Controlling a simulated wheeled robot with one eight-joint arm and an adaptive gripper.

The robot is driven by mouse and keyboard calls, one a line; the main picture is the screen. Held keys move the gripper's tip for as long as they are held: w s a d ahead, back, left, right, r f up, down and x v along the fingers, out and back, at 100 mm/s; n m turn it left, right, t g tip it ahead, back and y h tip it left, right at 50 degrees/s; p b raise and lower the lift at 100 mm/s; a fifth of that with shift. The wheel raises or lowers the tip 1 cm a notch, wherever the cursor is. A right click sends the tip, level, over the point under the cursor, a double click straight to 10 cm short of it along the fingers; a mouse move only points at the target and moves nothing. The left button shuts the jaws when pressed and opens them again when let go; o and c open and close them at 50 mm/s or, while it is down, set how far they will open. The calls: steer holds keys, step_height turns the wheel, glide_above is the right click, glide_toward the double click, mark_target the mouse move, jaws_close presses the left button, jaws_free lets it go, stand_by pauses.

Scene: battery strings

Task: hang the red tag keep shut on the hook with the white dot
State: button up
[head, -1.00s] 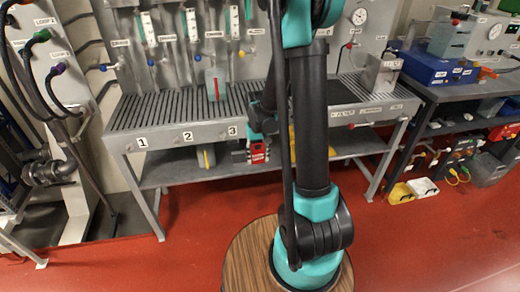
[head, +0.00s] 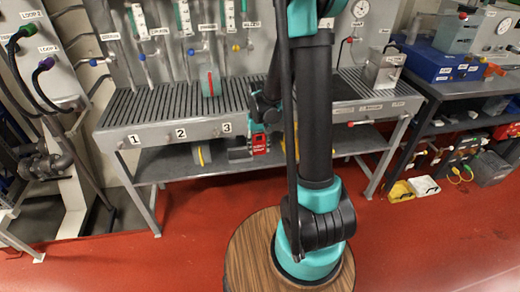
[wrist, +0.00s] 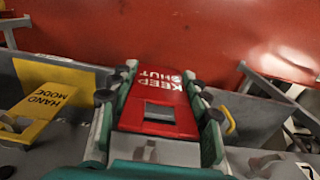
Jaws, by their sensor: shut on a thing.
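The red tag (wrist: 160,98) reads "KEEP SHUT" and has a rectangular slot near its lower end in the wrist view. My gripper (wrist: 158,100) is shut on it, with one dark-padded finger along each side. In the head view the tag (head: 259,144) hangs from my gripper (head: 262,126) in front of the bench's front edge, right of label 3. Small metal pegs show along this edge beside the number labels, too small to tell hooks from knobs. A metal fitting (wrist: 264,161) shows at lower right in the wrist view. I cannot make out a white dot.
A yellow "HAND MODE" tag (wrist: 38,106) is at left in the wrist view. The slatted bench (head: 160,108) carries a clear container with a red stripe (head: 209,82) and has a lower shelf (head: 165,168). A dark side bench (head: 455,92) stands right.

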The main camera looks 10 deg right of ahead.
steer(key=w+f, duration=0.1)
steer(key=w, duration=0.6)
steer(key=shift+f, duration=0.25)
stand_by(0.6)
stand_by(0.5)
steer(key=o, duration=1)
